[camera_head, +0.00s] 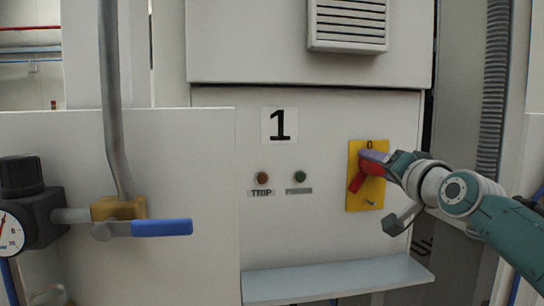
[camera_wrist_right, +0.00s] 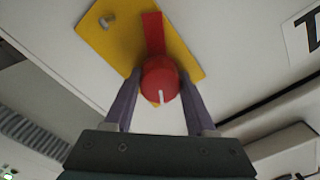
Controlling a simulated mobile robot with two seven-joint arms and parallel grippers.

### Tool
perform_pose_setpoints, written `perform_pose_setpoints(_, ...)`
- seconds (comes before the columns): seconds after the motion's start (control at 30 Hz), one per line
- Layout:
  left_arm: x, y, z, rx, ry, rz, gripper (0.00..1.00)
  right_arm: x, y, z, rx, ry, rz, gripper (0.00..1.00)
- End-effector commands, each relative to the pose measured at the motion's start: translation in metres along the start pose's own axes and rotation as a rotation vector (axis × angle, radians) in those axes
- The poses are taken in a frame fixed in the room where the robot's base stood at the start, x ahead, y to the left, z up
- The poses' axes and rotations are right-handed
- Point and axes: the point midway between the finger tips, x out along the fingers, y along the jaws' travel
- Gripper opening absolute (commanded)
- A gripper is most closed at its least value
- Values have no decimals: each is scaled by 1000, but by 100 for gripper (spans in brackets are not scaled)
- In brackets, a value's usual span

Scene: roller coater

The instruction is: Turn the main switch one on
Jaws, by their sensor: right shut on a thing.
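The main switch one is a red rotary knob (camera_head: 369,169) on a yellow plate (camera_head: 365,200) with a 0 at its top, on the cabinet panel under a large 1 label (camera_head: 279,125). In the head view its red handle points down and left. My right gripper (camera_head: 376,157) reaches in from the right and is shut on the knob. In the right wrist view the purple fingers stand on both sides of the red knob (camera_wrist_right: 160,79), which bears a white mark. Part of the knob is hidden by the fingers in the head view. My left gripper is not in view.
A brown button (camera_head: 262,178) labelled TRIP and a green button (camera_head: 300,176) sit left of the switch. A grey ledge (camera_head: 335,280) juts out below. At the left are a pipe with a blue-handled valve (camera_head: 162,228) and a pressure gauge (camera_head: 11,232).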

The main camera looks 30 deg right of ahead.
Motion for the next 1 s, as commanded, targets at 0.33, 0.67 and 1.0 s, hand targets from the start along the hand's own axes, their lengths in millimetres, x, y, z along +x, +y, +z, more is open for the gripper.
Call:
perform_pose_setpoints(0.33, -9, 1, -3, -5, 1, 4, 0, 0, 0, 0, 331, 0, 1, 0)
perform_pose_setpoints(0.67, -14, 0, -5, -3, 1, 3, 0, 0, 0, 0, 643, -1, 0, 0)
perform_pose_setpoints(1.0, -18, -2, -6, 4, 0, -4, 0, 0, 1, 1, 901, 0, 0, 0)
